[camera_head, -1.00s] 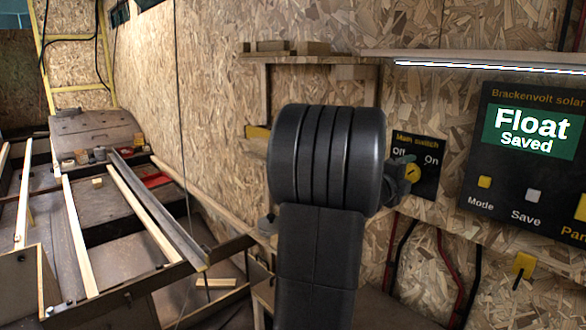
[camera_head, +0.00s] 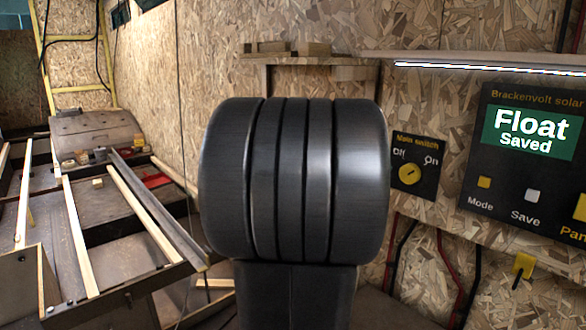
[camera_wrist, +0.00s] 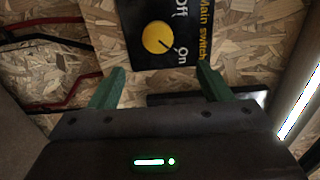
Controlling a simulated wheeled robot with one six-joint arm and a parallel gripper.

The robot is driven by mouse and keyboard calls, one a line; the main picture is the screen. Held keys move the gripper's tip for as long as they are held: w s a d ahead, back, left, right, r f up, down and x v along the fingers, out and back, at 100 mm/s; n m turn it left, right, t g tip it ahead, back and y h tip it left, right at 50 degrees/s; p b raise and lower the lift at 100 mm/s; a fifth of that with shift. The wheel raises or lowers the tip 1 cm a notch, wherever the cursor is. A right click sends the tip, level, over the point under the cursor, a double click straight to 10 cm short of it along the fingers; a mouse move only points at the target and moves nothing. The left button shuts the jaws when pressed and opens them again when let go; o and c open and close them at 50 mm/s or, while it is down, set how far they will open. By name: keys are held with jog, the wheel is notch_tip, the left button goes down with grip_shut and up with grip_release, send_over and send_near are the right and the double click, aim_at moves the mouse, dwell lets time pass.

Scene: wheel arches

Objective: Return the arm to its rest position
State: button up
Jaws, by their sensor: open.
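My gripper (camera_wrist: 159,88) shows in the wrist view as two green fingers spread apart, with nothing between them. Beyond the fingertips, and apart from them, is the main switch panel (camera_wrist: 183,56) with its yellow knob (camera_wrist: 157,37). In the head view, my thick black arm fills the middle and hides the gripper. The main switch panel (camera_head: 426,166) shows to the right of the arm on the chipboard wall, its yellow knob (camera_head: 409,174) uncovered.
A solar panel display (camera_head: 530,131) reading "Float Saved" is on the wall at right, below a lit shelf (camera_head: 480,62). Red and black cables (camera_head: 455,275) hang below. A slatted bed frame (camera_head: 135,215) stands at left. A small wooden shelf (camera_head: 290,58) is behind my arm.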

aim_at(407, 175)
jog(key=x, duration=1.3)
jog(key=shift+f, duration=0.15)
jog(key=shift+w+n+p, duration=0.1)
jog(key=shift+n+p, duration=0.3)
jog(key=shift+p, duration=0.2)
jog(key=shift+a+r+n+p, duration=0.1)
jog(key=shift+r+n+p, duration=0.15)
jog(key=shift+n+p, duration=0.75)
jog(key=n+p, duration=0.4)
jog(key=n, duration=0.2)
jog(key=shift+p, duration=0.35)
jog(key=n+p, duration=0.6)
jog(key=shift+p, duration=0.3)
jog(key=n+p, duration=0.3)
jog(key=shift+f+p, duration=0.2)
jog(key=shift+p, duration=0.1)
